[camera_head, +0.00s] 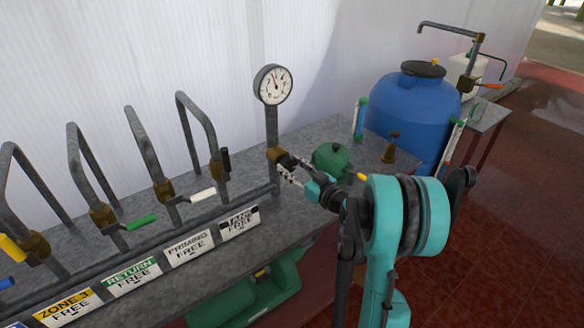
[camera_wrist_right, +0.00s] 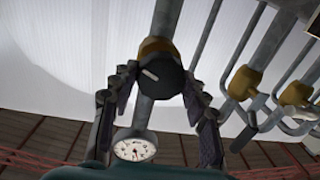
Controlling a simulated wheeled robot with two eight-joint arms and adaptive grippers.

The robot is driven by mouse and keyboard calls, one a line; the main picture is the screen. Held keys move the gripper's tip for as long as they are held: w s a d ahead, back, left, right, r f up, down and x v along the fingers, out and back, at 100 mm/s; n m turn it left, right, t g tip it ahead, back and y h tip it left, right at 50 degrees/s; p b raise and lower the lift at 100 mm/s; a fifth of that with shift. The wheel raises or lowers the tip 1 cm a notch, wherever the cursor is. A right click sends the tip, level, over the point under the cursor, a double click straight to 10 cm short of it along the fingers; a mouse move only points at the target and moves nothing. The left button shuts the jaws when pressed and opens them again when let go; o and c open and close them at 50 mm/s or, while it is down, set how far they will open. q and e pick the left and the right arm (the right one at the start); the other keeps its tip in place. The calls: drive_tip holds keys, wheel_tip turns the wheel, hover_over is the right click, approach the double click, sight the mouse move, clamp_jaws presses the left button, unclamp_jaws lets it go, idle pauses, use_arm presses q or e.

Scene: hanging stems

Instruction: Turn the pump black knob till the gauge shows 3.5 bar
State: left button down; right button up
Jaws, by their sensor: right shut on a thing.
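The black knob (camera_wrist_right: 160,76) with a white mark sits on a brass valve body (camera_wrist_right: 154,46) in the right wrist view. My right gripper (camera_wrist_right: 160,84) has a finger on each side of the knob and is shut on it. In the head view, my right gripper (camera_head: 290,168) reaches the knob (camera_head: 287,160) on the pipe below the gauge. The round white gauge (camera_head: 273,85) stands on top of that pipe. Its needle points up and slightly left; the exact reading is too small to tell. The gauge (camera_wrist_right: 134,146) also shows in the right wrist view. My left gripper is not in view.
Several bent pipes with lever valves, such as the white lever (camera_head: 202,195) and green lever (camera_head: 141,222), stand left on the grey bench (camera_head: 310,132). A green domed object (camera_head: 331,160) is close beside my right gripper. A blue tank (camera_head: 412,105) stands behind right.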

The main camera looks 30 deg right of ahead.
drive_tip(key=m+b, duration=0.1)
drive_tip(key=m, duration=0.2)
drive_tip(key=shift+f, duration=0.1)
drive_tip(key=shift+m+b, duration=0.75)
drive_tip(key=shift+m, duration=1.45)
drive_tip(key=shift+t, duration=0.3)
drive_tip(key=o, duration=1.1)
drive_tip(key=shift+o, duration=0.2)
drive_tip(key=shift+s+d, duration=0.1)
drive_tip(key=s+d, duration=0.1)
drive_tip(key=s, duration=1)
drive_tip(key=shift+s+d+f, duration=0.25)
drive_tip(key=shift+s, duration=0.1)
